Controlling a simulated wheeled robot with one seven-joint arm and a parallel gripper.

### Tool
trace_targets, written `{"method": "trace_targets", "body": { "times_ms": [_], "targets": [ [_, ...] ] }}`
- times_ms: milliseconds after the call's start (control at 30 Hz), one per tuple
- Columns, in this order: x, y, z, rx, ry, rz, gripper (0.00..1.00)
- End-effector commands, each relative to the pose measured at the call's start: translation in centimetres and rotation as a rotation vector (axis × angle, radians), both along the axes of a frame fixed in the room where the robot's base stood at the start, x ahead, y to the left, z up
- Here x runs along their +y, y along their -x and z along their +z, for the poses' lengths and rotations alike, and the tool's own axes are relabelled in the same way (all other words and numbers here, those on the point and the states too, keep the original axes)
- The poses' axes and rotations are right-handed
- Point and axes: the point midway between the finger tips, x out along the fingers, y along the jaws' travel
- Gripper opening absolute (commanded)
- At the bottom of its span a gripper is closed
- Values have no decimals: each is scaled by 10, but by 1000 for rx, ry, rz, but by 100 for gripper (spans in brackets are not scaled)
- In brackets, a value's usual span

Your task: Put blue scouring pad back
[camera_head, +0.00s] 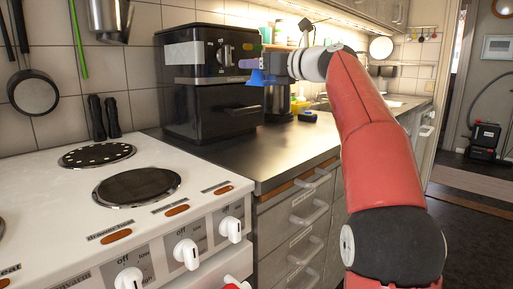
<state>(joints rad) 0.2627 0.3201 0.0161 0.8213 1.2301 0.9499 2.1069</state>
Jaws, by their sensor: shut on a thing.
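My gripper (250,69) is at the end of my red arm, in front of the black oven's right side and above the counter. It is shut on the blue scouring pad (257,78), which shows as a small bright blue piece just below the purple part of the gripper. The pad is held in the air, well above the counter top. Much of the pad and the fingers is too small to make out.
A black oven (205,112) stands on the dark counter (270,151) beside the white cooker (65,195). A small blue and yellow item (307,116) and a yellow bottle (297,104) stand farther back near the sink. The front counter is clear.

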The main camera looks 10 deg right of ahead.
Motion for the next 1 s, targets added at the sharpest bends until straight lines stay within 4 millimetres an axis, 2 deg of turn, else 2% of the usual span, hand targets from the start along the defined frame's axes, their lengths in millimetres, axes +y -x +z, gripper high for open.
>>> {"method": "trace_targets", "body": {
  "times_ms": [33,100,400,500,733,900,1000],
  "targets": [
    [0,0,-23,3,-2,-1,44],
    [0,0,-43,3,-2,-1,44],
    [0,0,-117,3,-3,0,44],
    [0,0,-132,2,-1,0,44],
    [0,0,-146,1,-1,0,44],
    [0,0,-173,3,-2,-1,44],
    [0,0,-182,0,-2,-1,44]
  ]
}}
